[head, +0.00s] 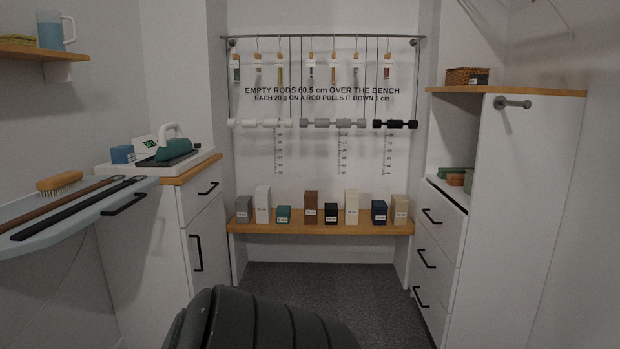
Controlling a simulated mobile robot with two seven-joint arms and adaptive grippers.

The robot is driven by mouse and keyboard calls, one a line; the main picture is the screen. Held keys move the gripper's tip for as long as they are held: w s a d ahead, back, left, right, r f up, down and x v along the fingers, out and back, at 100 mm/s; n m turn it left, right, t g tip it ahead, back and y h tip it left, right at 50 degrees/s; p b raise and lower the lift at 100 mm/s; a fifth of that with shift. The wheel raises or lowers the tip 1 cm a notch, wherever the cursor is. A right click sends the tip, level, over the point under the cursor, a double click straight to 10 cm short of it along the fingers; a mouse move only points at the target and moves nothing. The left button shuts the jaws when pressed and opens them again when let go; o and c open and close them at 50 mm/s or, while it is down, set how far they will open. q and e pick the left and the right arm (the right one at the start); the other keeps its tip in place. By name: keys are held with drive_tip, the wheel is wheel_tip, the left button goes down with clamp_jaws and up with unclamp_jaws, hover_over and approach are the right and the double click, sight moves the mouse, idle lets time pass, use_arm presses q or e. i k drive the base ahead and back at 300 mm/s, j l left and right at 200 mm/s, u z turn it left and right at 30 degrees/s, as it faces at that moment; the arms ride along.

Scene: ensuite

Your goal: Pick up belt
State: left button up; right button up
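Two long, thin strips that look like belts lie flat, side by side, on a pale blue-grey board (28,240) at the left. One is a brown belt (62,204), on the side nearer the wall. The other is a black belt (75,209), on the side nearer the room. The frame does not show which one is meant. Neither of my grippers shows in the head view, so nothing can be seen touching the belts.
A wooden brush (60,181) lies on the board beside the brown belt. A wooden bench (320,228) holds several labelled boxes. White drawers (440,240) stand right. Carpet (320,280) before the bench is clear.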

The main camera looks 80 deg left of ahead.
sight(10, 223)
drive_tip(key=u, duration=3.85)
drive_tip(key=i+l, duration=0.1)
drive_tip(key=l, duration=0.25)
drive_tip(key=i+l, duration=0.15)
drive_tip(key=l, duration=0.25)
drive_tip(key=i+l, duration=0.1)
drive_tip(key=l, duration=0.25)
drive_tip(key=i+l, duration=0.15)
drive_tip(key=l, duration=0.25)
drive_tip(key=u, duration=0.05)
